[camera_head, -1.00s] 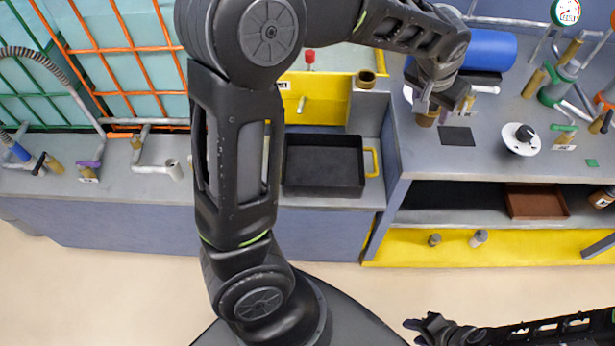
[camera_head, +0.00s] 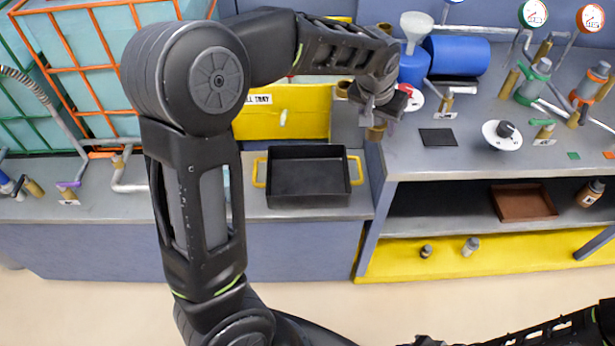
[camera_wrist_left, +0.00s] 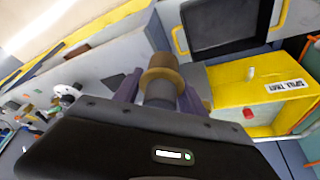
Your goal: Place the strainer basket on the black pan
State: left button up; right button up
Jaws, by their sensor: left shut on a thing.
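The strainer basket (camera_head: 376,132), a small brass-coloured ringed piece, is held in my left gripper (camera_head: 378,108). The gripper is shut on it, above the gap between the grey counter and the higher right bench. In the left wrist view the basket (camera_wrist_left: 160,75) shows a brass ring over a grey body between the two fingers. The black pan (camera_head: 308,180), square with yellow side handles, lies on the grey counter, to the left of and below the gripper in the head view. It also shows in the left wrist view (camera_wrist_left: 225,25). My right gripper (camera_head: 428,341) is mostly cut off at the bottom edge.
A yellow spill tray box (camera_head: 285,112) stands behind the pan, with a brass cup (camera_head: 343,88) at its right. The right bench (camera_head: 460,160) carries a black square (camera_head: 437,137), a white dial (camera_head: 502,134), a blue cylinder (camera_head: 458,55) and pipes.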

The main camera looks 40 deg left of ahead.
pick_arm(q)
jog(key=a+f+n+b, duration=0.1)
jog(key=a+f+b, duration=0.9)
jog(key=f+b, duration=0.35)
jog(key=b, duration=0.9)
send_over(312, 175)
jog(key=s, duration=0.2)
notch_tip(312, 175, down, 8)
jog(key=shift+w+d+r+n+y+p, duration=0.1)
jog(key=shift+w+r+n+y+p, duration=0.1)
jog(key=shift+n+y+p, duration=0.15)
jog(key=shift+f, duration=0.1)
jog(key=shift+f+b, duration=0.55)
jog(key=shift+f, duration=1.9)
jog(key=shift+s+f+b, duration=0.1)
jog(key=shift+f+b, duration=0.5)
jog(key=shift+f, duration=1.9)
